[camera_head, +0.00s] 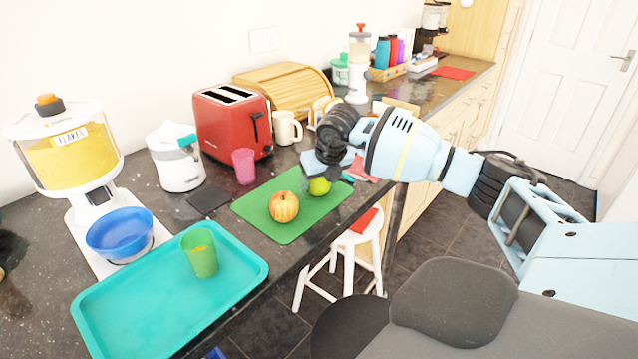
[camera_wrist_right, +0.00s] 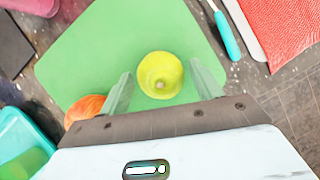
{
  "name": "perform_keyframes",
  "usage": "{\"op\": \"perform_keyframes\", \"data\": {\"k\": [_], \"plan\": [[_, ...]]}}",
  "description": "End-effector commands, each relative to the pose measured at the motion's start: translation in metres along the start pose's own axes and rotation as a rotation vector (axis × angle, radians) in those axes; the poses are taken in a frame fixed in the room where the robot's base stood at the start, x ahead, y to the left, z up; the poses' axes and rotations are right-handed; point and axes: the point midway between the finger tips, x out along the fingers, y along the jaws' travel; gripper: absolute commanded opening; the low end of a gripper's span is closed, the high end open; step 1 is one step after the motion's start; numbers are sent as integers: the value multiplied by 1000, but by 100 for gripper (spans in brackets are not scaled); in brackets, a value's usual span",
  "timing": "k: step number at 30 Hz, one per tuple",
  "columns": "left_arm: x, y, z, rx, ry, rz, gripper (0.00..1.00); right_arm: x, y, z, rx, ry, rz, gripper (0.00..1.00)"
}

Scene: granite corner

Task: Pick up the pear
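A yellow-green pear (camera_head: 319,186) is on the green cutting board (camera_head: 262,226), at its far right part in the head view. My right gripper (camera_head: 320,172) is over the pear and partly hides it. In the right wrist view the pear (camera_wrist_right: 160,75) sits between the two spread fingers of my right gripper (camera_wrist_right: 165,95), with a gap on each side. The gripper is open and does not hold the pear. My left gripper is not in either view.
A red-yellow apple (camera_head: 284,207) lies on the board left of the pear. A pink cup (camera_head: 244,166), red toaster (camera_head: 232,124) and teal tray (camera_head: 165,300) stand nearby. A teal-handled utensil (camera_wrist_right: 228,38) and red cloth (camera_wrist_right: 283,30) lie beside the board.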

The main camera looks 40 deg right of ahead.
Motion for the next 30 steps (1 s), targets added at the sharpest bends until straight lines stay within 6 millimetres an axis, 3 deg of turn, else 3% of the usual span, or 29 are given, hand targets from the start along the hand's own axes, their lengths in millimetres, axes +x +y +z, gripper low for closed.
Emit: {"op": "perform_keyframes", "data": {"k": [1,9,20,27,30], "plan": [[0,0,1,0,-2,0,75,0,0,0,0,0,0,57],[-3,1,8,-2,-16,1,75,0,0,0,0,-1,0,26],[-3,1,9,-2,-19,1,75,-6,0,3,0,-2,1,26],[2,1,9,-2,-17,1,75,-33,0,15,0,-3,2,26],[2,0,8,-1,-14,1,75,-38,9,2,-6,1,1,26]]}}
